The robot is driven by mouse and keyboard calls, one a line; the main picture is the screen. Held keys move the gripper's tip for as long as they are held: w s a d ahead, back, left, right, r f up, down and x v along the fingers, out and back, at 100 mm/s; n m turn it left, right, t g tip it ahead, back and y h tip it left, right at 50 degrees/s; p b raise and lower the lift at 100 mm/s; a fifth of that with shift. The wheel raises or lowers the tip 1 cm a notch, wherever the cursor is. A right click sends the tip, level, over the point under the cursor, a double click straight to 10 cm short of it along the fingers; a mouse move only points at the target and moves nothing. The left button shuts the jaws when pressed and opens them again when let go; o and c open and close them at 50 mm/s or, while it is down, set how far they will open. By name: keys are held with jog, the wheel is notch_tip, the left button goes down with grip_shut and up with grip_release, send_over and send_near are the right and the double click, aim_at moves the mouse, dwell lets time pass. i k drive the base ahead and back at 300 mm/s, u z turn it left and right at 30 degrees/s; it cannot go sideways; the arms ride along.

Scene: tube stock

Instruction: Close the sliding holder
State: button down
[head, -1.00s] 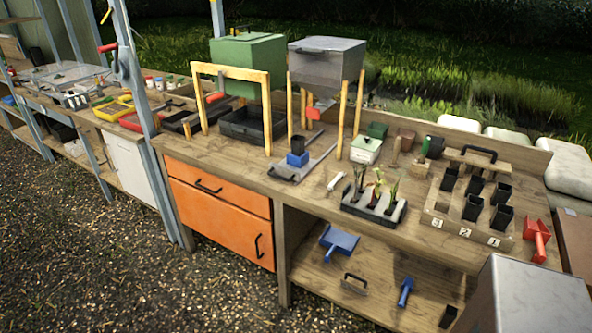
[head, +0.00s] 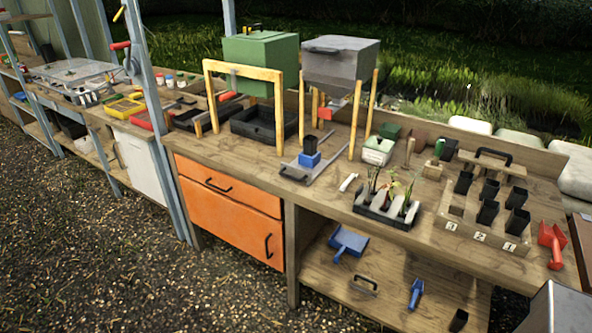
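The sliding holder (head: 293,170) is a flat grey plate with a dark handle at its front end. It lies on the bench, extending forward from beneath the grey hopper (head: 340,62), which stands on wooden posts. A blue block (head: 309,161) sits on the plate with a black pot (head: 309,145) upright in it. The holder's front end and handle are out in front of the posts, near the bench's front edge. A red tab (head: 326,113) shows under the hopper. The back end of the plate is hard to make out. My gripper is not in view.
A black tray (head: 264,125) lies left of the holder, behind a wooden frame (head: 208,90). A white tool (head: 348,182) and a seedling rack (head: 383,212) lie to the right. Orange drawers (head: 228,187) are below. Gravel ground (head: 110,245) in front is clear.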

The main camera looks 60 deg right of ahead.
aim_at(305, 168)
jog(key=u, duration=0.05)
jog(key=i, duration=1)
jog(key=z, duration=0.05)
